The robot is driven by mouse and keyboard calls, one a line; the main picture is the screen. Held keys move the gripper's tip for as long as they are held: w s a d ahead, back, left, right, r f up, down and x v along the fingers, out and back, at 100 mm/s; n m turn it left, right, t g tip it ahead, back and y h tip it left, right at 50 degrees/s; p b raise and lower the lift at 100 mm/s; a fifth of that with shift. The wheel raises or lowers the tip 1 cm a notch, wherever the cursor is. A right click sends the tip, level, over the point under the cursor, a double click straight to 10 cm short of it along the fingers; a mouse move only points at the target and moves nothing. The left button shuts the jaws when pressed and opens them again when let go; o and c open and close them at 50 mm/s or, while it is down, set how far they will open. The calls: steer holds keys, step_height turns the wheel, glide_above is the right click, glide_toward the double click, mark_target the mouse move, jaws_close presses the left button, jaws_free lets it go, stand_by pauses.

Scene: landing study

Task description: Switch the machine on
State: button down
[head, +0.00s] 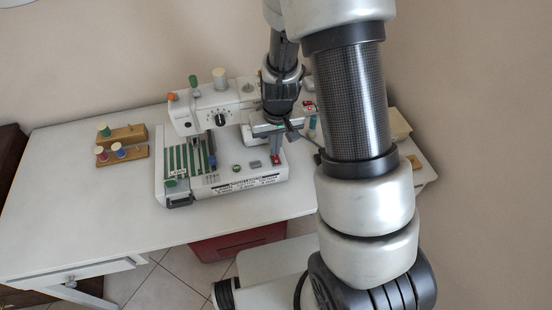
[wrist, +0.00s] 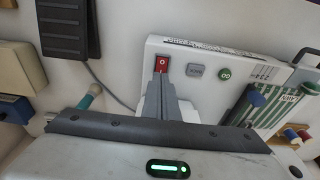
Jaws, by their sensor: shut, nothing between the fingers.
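The machine (head: 200,125) is a white sewing-machine-like unit on the table, with a dial and spools on its upper arm. A red switch marked 0 (wrist: 162,63) sits at the corner of its base front; it also shows in the head view (head: 276,157). Beside it are a grey button (wrist: 195,71) and a green round button (wrist: 224,73). My gripper (wrist: 160,78) is shut and empty, its fingertips right at the red switch and covering its lower part. In the head view my gripper (head: 275,149) points down at the switch. I cannot tell whether it touches.
A black pedal (wrist: 68,28) with a grey cable lies on the table beside the machine. Wooden spool holders (head: 122,154) stand at the left. The white table (head: 80,215) is clear at front left. A red box (head: 225,245) is under the table.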

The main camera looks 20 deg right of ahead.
steer(key=shift+f+b, duration=0.45)
steer(key=shift+f, duration=0.2)
steer(key=shift+r, duration=0.15)
step_height(320, 180, up, 7)
steer(key=p, duration=0.5)
stand_by(0.4)
stand_by(0.3)
steer(key=s+a+r+t+p, duration=0.1)
steer(key=s+r, duration=0.2)
steer(key=r, duration=0.8)
steer(key=s+r+t+p, duration=0.1)
steer(key=s+r+p, duration=0.15)
steer(key=r, duration=0.75)
steer(key=s+d+r+t, duration=0.1)
steer(key=s+r, duration=1)
steer(key=s, duration=0.1)
steer(key=shift+s+t+p, duration=0.4)
steer(key=shift+p, duration=0.05)
